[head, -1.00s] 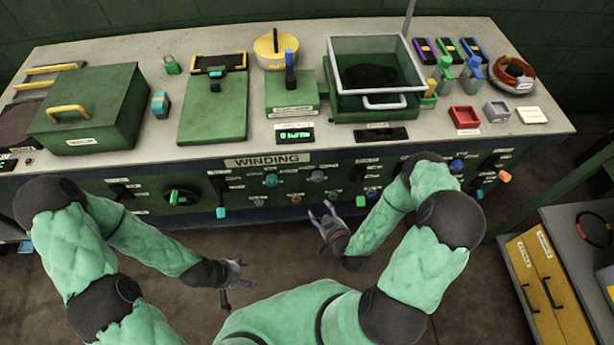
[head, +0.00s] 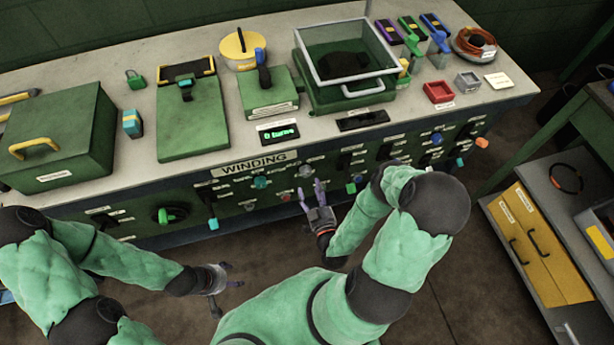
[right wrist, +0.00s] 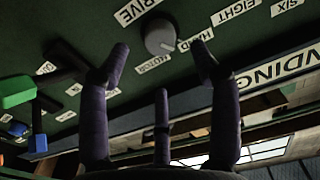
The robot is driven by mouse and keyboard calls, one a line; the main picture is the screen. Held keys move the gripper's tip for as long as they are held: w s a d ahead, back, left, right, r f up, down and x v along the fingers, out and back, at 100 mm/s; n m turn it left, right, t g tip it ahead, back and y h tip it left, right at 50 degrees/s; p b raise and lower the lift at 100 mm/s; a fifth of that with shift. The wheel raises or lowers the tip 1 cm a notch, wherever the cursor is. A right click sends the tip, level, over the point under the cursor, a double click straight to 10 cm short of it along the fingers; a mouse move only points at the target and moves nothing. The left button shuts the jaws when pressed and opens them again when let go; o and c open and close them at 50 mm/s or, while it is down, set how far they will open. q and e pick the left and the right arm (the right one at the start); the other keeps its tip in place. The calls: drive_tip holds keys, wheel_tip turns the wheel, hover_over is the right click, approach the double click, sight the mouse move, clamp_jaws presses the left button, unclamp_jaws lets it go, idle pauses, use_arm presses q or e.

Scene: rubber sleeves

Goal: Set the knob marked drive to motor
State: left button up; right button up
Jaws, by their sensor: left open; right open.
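The grey round knob (right wrist: 160,38) stands on the dark green panel in the right wrist view, with a label reading DRIVE (right wrist: 138,10) beside it. Labels reading HAND (right wrist: 195,40) and, less clearly, MOTOR (right wrist: 153,63) sit around it. I cannot tell surely where its pointer aims. In the head view a small grey knob (head: 306,172) shows below the bench edge, right of the WINDING plate. My right gripper (head: 310,190) is open and empty, its fingers spread toward the knob, seemingly apart from it. My left gripper (head: 232,276) is open and empty, low and away from the panel.
Close by on the panel are a teal knob (head: 261,182), a red button (head: 286,197) and a green-tipped lever (head: 351,188). A black-and-green rotary switch (head: 168,215) is further left. Boxes and trays stand on the bench top (head: 215,170). The floor before the panel is clear.

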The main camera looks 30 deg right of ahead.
sight(307, 175)
drive_tip(key=shift+b+x, duration=0.4)
drive_tip(key=shift+x, duration=2.6)
drive_tip(key=c, duration=1.2)
